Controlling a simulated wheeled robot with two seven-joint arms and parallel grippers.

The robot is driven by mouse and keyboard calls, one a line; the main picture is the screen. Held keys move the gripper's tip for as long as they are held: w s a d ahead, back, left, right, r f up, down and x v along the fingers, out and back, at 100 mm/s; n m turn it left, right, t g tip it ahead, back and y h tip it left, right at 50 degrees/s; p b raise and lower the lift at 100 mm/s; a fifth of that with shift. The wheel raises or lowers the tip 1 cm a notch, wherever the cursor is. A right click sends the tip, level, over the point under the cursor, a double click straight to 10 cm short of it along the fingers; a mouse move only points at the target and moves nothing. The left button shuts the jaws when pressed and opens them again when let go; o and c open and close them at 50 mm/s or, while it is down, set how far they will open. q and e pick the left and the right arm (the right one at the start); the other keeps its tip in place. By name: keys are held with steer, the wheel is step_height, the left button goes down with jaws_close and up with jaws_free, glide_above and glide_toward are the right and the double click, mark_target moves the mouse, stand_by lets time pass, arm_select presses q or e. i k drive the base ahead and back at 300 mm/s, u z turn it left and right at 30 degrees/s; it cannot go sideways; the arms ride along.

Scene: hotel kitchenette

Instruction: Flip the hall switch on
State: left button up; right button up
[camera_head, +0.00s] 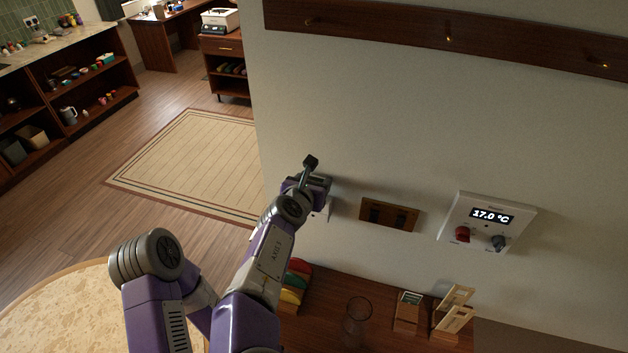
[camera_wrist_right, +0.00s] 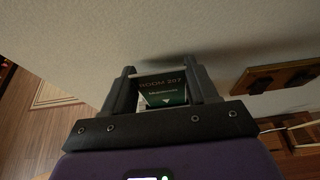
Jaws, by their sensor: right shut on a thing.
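A wooden switch plate (camera_head: 404,216) with two dark switches is on the wall, right of my right gripper. Part of it also shows at the right of the wrist view (camera_wrist_right: 261,84). Which way the switches are set is too small to tell. My right gripper (camera_head: 324,184) is close to the wall and left of the plate. In the wrist view its fingers (camera_wrist_right: 163,90) are shut on a dark green card (camera_wrist_right: 164,94) marked ROOM 207. A white wall fitting (camera_head: 327,211) shows partly behind the gripper. My left gripper is not in view.
A white thermostat (camera_head: 519,216) reading 17.0 °C is right of the switch plate. Below, a wooden counter (camera_head: 330,294) carries a clear glass (camera_head: 357,318), wooden holders (camera_head: 408,315) and coloured items. A hook rail (camera_head: 400,22) runs above. The wall ends left of my gripper.

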mark_target(374, 217)
steer(key=k, duration=1.15)
